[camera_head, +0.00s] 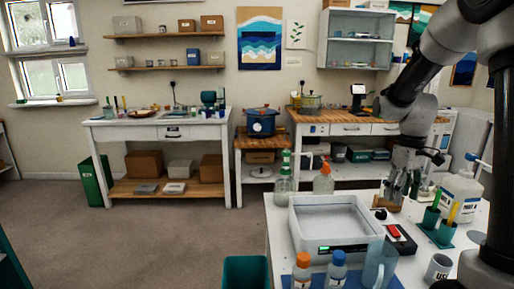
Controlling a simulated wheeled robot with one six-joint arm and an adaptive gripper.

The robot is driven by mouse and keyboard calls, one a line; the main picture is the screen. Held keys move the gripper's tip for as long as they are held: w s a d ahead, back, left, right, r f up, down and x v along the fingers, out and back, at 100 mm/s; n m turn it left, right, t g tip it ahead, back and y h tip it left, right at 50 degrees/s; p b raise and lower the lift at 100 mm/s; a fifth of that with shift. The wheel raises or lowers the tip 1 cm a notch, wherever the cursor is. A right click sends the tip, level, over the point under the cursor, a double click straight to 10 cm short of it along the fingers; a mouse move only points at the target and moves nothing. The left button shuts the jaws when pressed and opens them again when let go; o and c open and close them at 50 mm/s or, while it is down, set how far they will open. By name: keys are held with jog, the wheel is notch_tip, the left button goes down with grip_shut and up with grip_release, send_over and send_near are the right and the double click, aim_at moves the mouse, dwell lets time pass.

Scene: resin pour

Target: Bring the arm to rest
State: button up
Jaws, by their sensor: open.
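My arm (408,80) reaches in from the upper right and bends down over the right side of the white table (283,219). My gripper (398,194) hangs at its end, pointing down, near the black tray (402,240) and right of the white box-shaped device (335,225). Its jaws are open, and I see nothing held between them. The fingertips are small and dark against the clutter, so I cannot tell how far they are above the table.
Bottles with orange (302,272) and blue (337,270) caps, a clear jug (379,264) and a mug (437,269) crowd the table front. A teal holder (434,228) and white pump bottle (460,195) stand right. The floor (150,235) at left is clear.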

jog(key=s+a+r+m+t, duration=0.2)
jog(key=s+r, duration=0.3)
jog(key=s, duration=0.5)
jog(key=s+a+r+m+t, duration=0.2)
jog(key=s+r, duration=0.4)
jog(key=s, duration=0.4)
jog(key=shift+s+a+r+m+t, duration=0.3)
jog(key=shift+s+a+m+t, duration=0.1)
jog(key=shift+a+t, duration=0.3)
